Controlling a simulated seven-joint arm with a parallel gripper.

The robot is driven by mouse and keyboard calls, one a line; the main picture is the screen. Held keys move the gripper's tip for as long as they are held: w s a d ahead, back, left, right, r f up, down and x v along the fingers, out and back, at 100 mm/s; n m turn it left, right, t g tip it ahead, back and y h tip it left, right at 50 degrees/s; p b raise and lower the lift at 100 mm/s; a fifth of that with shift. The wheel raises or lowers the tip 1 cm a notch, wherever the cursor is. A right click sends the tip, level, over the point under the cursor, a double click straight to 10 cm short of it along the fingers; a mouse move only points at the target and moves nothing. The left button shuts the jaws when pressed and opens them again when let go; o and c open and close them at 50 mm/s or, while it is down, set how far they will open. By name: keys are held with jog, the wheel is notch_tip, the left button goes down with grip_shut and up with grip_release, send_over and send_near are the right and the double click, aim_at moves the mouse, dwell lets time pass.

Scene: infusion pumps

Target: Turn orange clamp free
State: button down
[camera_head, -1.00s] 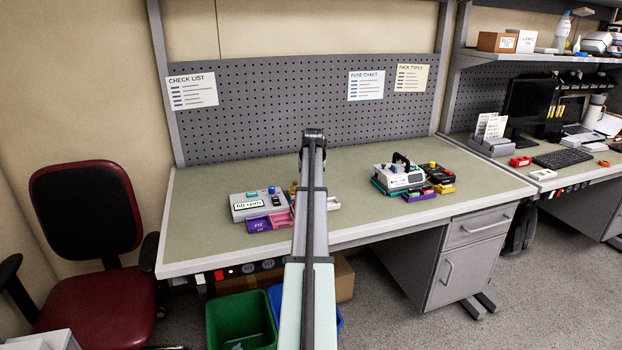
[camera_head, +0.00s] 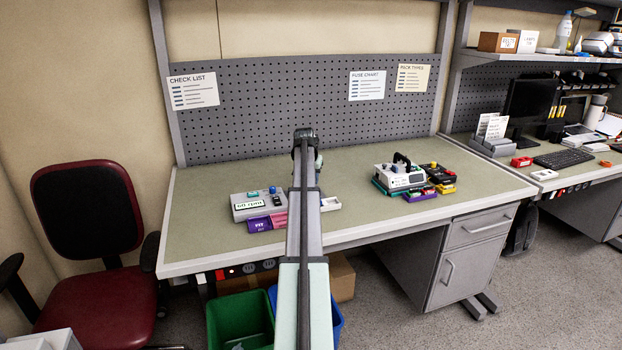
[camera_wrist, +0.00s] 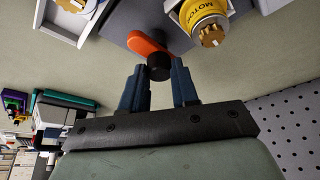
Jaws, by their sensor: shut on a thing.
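The orange clamp (camera_wrist: 148,46) shows in the wrist view as a lever with a black round end piece (camera_wrist: 159,68). It lies beside a yellow motor-like cylinder (camera_wrist: 205,14) with a brass gear. My gripper (camera_wrist: 161,76) has its dark blue fingers on either side of the black end piece, shut on it near the fingertips. In the head view my arm covers the clamp and the gripper's fingers.
A grey device (camera_head: 250,204) with purple and pink bins stands left of my arm on the bench (camera_head: 215,180). A white device (camera_head: 399,177) and coloured boxes stand to the right. A white tray (camera_wrist: 62,22) shows in the wrist view.

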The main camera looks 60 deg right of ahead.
jog(key=c, duration=0.8)
grip_release()
jog(key=shift+c, duration=0.2)
jog(key=shift+r, duration=0.1)
jog(key=v, duration=1.3)
jog(key=shift+r, duration=0.35)
